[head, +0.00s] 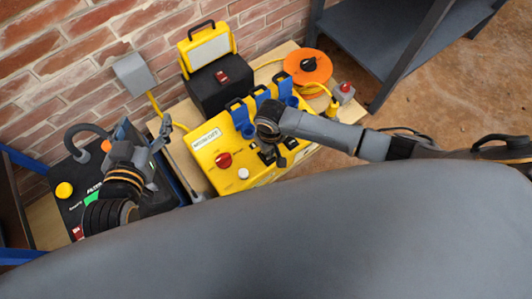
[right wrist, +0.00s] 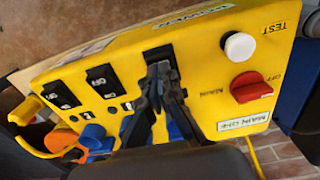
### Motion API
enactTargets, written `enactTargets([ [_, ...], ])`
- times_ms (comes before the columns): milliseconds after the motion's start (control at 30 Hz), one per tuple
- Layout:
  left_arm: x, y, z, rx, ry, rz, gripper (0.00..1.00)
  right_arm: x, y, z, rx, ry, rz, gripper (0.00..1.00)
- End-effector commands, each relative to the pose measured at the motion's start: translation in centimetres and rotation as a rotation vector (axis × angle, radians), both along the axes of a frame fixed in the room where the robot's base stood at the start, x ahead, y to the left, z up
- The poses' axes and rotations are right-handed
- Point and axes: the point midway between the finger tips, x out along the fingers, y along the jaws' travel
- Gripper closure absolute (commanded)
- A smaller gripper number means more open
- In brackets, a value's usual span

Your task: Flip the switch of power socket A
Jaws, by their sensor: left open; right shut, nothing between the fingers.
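The yellow power box (head: 207,152) stands on a wooden bench, with blue socket covers (head: 240,112) along its back. In the right wrist view, the box (right wrist: 205,50) has a row of black switches; two (right wrist: 67,90) are clear, and a third (right wrist: 158,53) is partly hidden by my right fingertips. Socket letters cannot be read. My right gripper (right wrist: 162,72) is shut and empty, its tips at or just above that third switch; contact cannot be told. It also shows over the box in the head view (head: 274,155). My left gripper (head: 160,142) is open, left of the box.
A red knob (right wrist: 252,87) and white button (right wrist: 240,46) sit beside the third switch. A black unit with a yellow-framed lamp (head: 208,52), an orange cable reel (head: 308,67) and a red-button box (head: 343,92) stand behind. A brick wall (head: 60,60) closes the back left.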

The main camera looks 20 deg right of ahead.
Motion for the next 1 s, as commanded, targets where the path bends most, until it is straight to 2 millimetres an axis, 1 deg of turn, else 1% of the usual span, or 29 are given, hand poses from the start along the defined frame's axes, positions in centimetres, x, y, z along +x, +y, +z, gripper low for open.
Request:
enactTargets([
  [567, 0.02, -0.02, 0.01, -0.001, -0.002, 0.0, 0.25, 0.0, 0.0, -0.07, 0.0, 0.0, 0.0, 1.0],
  [1000, 0.29, -0.14, 0.65, -0.01, -0.04, -0.001, 0.25, 0.0, 0.01, -0.42, 0.0, 0.0, 0.0, 1.0],
])
